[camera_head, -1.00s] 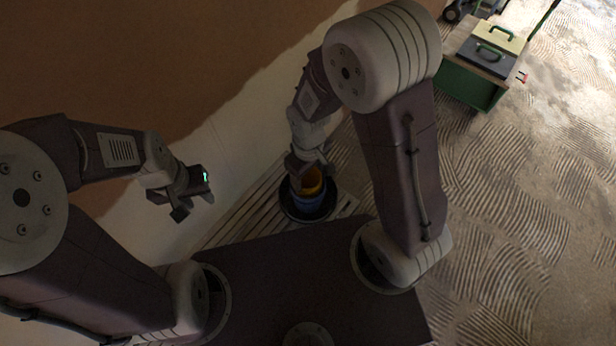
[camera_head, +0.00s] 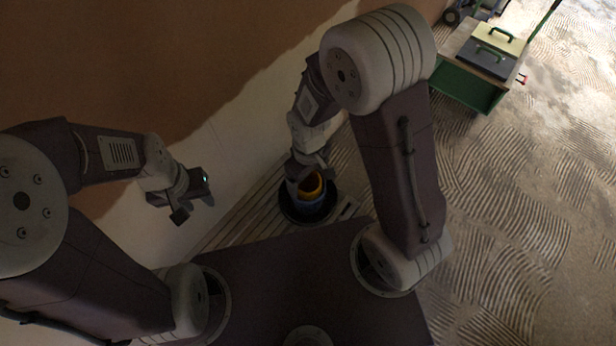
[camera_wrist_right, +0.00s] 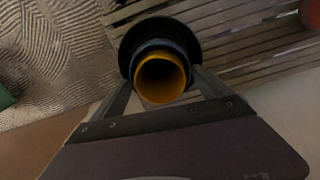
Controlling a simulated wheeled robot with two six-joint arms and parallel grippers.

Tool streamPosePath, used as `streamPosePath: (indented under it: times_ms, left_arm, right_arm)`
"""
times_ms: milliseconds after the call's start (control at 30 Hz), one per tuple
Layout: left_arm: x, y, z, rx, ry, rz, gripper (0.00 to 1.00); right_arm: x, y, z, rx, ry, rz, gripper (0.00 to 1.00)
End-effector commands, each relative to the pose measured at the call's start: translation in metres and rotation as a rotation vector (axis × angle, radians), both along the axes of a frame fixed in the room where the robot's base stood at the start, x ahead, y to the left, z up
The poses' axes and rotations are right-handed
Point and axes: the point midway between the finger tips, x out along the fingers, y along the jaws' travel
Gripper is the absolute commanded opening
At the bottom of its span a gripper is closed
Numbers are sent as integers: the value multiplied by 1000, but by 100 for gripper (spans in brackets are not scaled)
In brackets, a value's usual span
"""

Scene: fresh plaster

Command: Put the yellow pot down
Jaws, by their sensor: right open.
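The yellow pot (camera_head: 311,185) stands upright inside a blue pot (camera_head: 310,206), which sits in a wide dark dish (camera_head: 290,213) on wooden slats. In the right wrist view I look down into the yellow pot (camera_wrist_right: 161,82), with the blue pot's rim (camera_wrist_right: 158,46) around it. My right gripper (camera_head: 308,176) is open at the yellow pot; its fingers (camera_wrist_right: 165,86) lie on both sides of it. I cannot tell whether they touch it. My left gripper (camera_head: 193,207) is open and empty, off to the left by the wall.
The slatted wooden surface (camera_head: 240,222) runs along the half-plastered wall (camera_head: 190,60). A reddish object (camera_wrist_right: 311,12) is at the wrist view's upper right edge. A green cart (camera_head: 468,86) with cases (camera_head: 490,60) stands at the upper right on ridged floor (camera_head: 520,190).

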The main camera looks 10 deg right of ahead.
Motion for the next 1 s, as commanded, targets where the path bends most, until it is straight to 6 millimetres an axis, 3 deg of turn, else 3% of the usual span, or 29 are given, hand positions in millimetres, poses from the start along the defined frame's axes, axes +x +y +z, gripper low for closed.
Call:
streamPosePath:
  times_ms: [400,533,733,767,900,1000]
  left_arm:
    - [0,0,42,0,0,0,36]
    - [0,0,46,0,0,0,36]
    - [0,0,47,0,0,0,36]
    - [0,0,46,0,0,0,36]
    - [0,0,46,0,0,0,36]
    - [0,0,46,0,0,0,36]
  right_arm:
    - [1,0,103,2,-6,0,88]
    - [1,0,119,1,-3,0,88]
    - [0,-2,125,1,-1,-8,88]
    - [-1,-7,124,3,-5,-38,88]
    - [-20,-62,122,30,-61,-389,88]
    - [-33,-84,119,41,-91,-557,88]
